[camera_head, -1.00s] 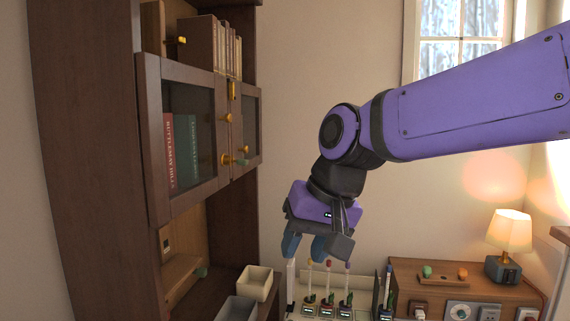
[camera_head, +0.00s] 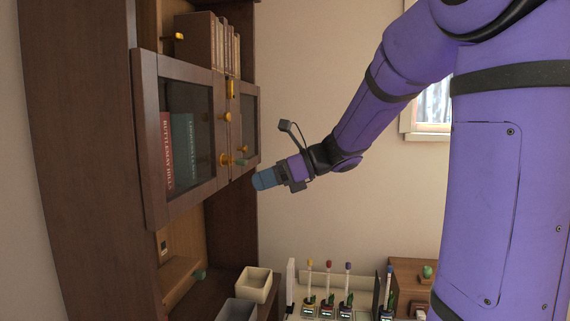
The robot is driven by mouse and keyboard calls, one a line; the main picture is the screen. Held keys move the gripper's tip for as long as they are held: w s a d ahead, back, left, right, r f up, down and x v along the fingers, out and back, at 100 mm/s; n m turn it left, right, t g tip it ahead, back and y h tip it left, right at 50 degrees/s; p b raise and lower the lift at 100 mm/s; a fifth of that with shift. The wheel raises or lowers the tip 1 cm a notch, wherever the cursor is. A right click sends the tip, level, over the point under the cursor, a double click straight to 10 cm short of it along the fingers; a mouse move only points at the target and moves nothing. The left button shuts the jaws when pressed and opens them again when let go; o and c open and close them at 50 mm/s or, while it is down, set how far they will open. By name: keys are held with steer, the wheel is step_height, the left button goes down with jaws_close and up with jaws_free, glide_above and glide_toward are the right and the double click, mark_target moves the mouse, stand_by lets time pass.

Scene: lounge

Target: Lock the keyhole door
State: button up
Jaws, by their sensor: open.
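The cabinet has two glass doors in brown frames. The left glass door (camera_head: 186,130) shows books behind it, and the right glass door (camera_head: 249,125) is narrower in view. Both look closed. Round brass knobs (camera_head: 227,117) sit on the door frames. My gripper (camera_head: 262,180) is in front of the cabinet, right of and a little below the key-like piece, pointing left. It is apart from the cabinet and holds nothing visible; its finger gap is hard to see.
Brown books (camera_head: 200,43) stand on the upper shelf. Below are a beige box (camera_head: 254,284), a grey box (camera_head: 237,311) and a rack with several small potted items (camera_head: 327,308).

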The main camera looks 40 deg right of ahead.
mark_target(247, 163)
steer(key=w+d+r+m+t, duration=0.2)
steer(key=w+d+m+t, duration=0.5)
steer(key=d, duration=0.3)
steer(key=shift+m+g+y, duration=0.4)
steer(key=shift+m+g, duration=0.3)
steer(key=shift+m, duration=0.1)
steer(key=shift+f+x, duration=0.15)
steer(key=shift+x, duration=1.1)
steer(key=shift+f+x, duration=0.1)
steer(key=shift+x, duration=1.15)
steer(key=m, duration=0.5)
steer(key=shift+s+a, duration=0.1)
steer(key=m, duration=0.4)
steer(key=shift+m, duration=0.4)
steer(key=shift+x, duration=3)
steer(key=shift+f, duration=0.1)
steer(key=shift+s+f, duration=0.1)
jaws_close()
